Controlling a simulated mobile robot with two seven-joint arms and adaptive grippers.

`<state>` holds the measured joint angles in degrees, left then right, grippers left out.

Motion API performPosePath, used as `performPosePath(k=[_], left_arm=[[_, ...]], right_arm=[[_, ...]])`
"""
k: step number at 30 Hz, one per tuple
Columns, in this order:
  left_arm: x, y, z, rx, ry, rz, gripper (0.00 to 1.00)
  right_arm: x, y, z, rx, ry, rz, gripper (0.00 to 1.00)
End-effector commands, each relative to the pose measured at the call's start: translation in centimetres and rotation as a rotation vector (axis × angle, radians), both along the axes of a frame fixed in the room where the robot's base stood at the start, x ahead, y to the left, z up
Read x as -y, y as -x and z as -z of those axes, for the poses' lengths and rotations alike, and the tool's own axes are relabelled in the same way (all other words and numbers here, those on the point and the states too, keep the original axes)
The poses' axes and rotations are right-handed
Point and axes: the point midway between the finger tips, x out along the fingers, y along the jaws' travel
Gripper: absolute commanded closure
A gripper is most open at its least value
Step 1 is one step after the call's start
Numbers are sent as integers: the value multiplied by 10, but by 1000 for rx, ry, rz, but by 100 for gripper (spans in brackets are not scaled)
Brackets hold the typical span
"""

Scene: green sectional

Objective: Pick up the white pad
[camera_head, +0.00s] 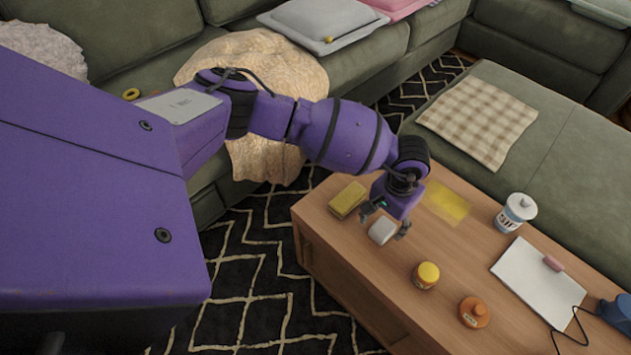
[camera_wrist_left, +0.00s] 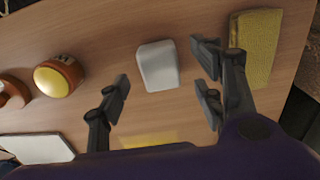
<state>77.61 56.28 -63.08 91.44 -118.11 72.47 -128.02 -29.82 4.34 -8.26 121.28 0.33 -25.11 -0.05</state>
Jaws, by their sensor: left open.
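The white pad (camera_head: 382,231) is a small, pale block with rounded corners on the wooden coffee table. In the left wrist view the white pad (camera_wrist_left: 157,65) lies between and a little beyond my open fingertips. My left gripper (camera_head: 386,223) is open just above the table, with its fingers to either side of the pad. The left gripper also shows in the wrist view (camera_wrist_left: 164,84), with gaps between both fingers and the pad. Its exact height over the pad is hard to tell. My right gripper is not in view.
A flat yellow sheet (camera_head: 447,203) lies behind the gripper. Green sofas surround the table.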

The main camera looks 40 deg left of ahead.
Motion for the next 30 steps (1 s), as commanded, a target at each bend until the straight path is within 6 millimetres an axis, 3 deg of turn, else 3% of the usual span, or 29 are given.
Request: performPosePath(k=[6,14,24,30], left_arm=[[0,5,37,-5,0,-3,39],[0,4,40,-2,1,-3,39],[0,3,39,0,1,-2,81],[1,2,38,0,1,-2,85]], right_arm=[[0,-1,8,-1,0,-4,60],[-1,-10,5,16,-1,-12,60],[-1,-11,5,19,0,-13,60],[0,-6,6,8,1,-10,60]])
